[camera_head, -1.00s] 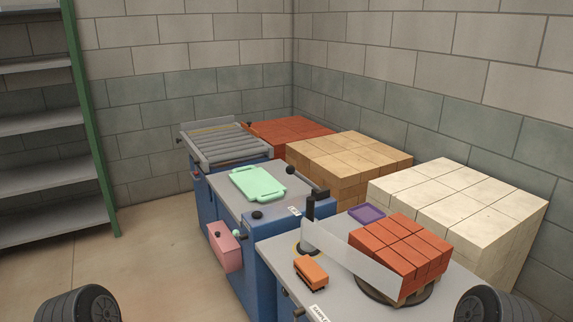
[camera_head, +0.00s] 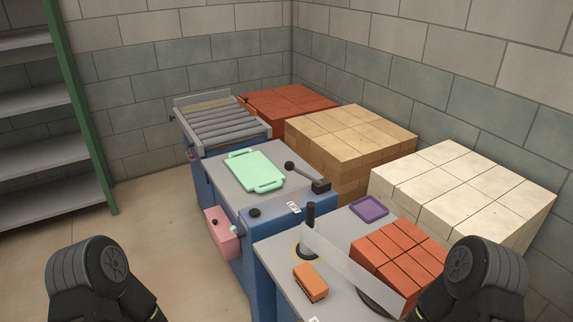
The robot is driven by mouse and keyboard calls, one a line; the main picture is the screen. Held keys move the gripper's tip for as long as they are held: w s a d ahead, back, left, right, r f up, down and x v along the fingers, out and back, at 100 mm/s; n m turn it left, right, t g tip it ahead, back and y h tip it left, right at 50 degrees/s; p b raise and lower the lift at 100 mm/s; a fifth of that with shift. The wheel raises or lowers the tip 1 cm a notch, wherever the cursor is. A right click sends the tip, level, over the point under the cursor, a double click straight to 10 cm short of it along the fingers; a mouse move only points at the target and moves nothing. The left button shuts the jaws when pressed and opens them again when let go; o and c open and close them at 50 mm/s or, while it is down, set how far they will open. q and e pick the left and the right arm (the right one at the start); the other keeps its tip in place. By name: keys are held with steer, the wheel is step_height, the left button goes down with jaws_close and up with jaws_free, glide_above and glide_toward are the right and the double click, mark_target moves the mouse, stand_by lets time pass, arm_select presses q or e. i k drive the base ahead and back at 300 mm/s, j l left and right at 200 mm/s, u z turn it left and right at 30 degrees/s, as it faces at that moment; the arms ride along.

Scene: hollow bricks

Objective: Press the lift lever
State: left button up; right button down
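A black lever (camera_head: 304,175) with a round ball knob lies low over the right part of the blue workbench (camera_head: 288,216), running to a dark block at the bench's corner. No label readable here tells which one is the lift lever. Both of my grippers are out of view; only dark, rounded links of my arms show at the bottom left and bottom right. They are well apart from the lever and the knob.
A mint-green tray (camera_head: 254,172) lies on the bench. The nearer grey table holds an orange block (camera_head: 310,283), a purple tray (camera_head: 369,208), an upright black post (camera_head: 311,214), a grey bar and red bricks (camera_head: 400,250). Brick stacks stand behind. Floor is clear at left.

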mark_target(289, 166)
steer(key=z, duration=0.3)
steer(key=i+j+z, duration=0.1)
steer(key=j+z, duration=0.15)
steer(key=z, duration=0.2)
steer(key=j+z, duration=0.25)
steer(key=z, duration=0.2)
steer(key=j+z, duration=0.25)
steer(key=z, duration=0.25)
steer(key=j+z, duration=0.3)
steer(key=z, duration=0.15)
steer(key=k+j+z, duration=0.1)
steer(key=j, duration=0.35)
steer(key=k+j+z, duration=0.1)
steer(key=k+j, duration=0.15)
steer(key=j, duration=0.15)
steer(key=k+j+z, duration=0.1)
steer(key=j, duration=0.3)
steer(key=k+j+z, duration=0.1)
steer(key=k+j, duration=0.2)
steer(key=k+j+z, duration=0.1)
steer(key=k+j, duration=0.15)
steer(key=j, duration=0.2)
